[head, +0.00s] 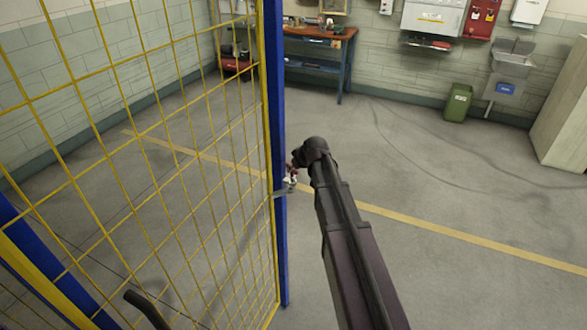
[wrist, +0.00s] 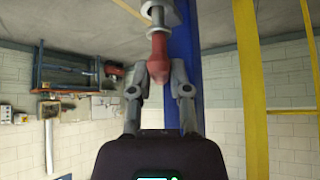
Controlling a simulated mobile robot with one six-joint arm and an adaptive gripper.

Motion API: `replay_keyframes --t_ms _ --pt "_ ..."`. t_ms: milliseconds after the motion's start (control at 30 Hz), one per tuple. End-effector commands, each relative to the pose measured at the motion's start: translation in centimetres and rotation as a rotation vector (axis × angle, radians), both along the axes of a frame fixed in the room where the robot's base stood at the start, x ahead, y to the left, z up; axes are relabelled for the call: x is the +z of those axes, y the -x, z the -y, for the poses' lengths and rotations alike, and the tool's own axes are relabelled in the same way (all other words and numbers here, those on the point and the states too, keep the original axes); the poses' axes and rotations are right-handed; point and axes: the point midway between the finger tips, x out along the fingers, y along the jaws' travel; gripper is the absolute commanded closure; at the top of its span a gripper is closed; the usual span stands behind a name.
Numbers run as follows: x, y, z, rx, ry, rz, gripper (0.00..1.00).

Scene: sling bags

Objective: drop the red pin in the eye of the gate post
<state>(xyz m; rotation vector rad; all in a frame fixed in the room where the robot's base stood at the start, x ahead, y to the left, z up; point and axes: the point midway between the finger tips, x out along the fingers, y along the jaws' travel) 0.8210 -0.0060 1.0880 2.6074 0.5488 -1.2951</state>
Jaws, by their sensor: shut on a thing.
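The red pin (wrist: 158,50) is between the fingertips of my gripper (wrist: 160,70), which is shut on its red head. In the wrist view, which looks upside down, the pin's grey shank points toward a pale round fitting, likely the eye (wrist: 160,14), and overlaps it. I cannot tell how far the shank is inside. The blue gate post (wrist: 184,40) stands just behind the pin. In the head view my gripper (head: 294,168) is close to the right side of the blue gate post (head: 275,130); the pin is tiny and partly hidden by my arm there.
A yellow mesh gate (head: 130,130) fills the left of the head view. A workbench (head: 318,45) stands at the back wall, with a green bin (head: 457,103) and a sink (head: 513,60) to the right. The floor right of the post is open.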

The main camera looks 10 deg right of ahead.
Motion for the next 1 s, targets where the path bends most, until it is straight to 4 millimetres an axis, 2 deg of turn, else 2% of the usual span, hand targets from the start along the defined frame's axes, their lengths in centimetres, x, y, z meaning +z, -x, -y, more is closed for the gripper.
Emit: replay_keyframes --t_ms 1000 --pt "-1.9 0.0 0.0 0.000 0.000 0.000 1.00"
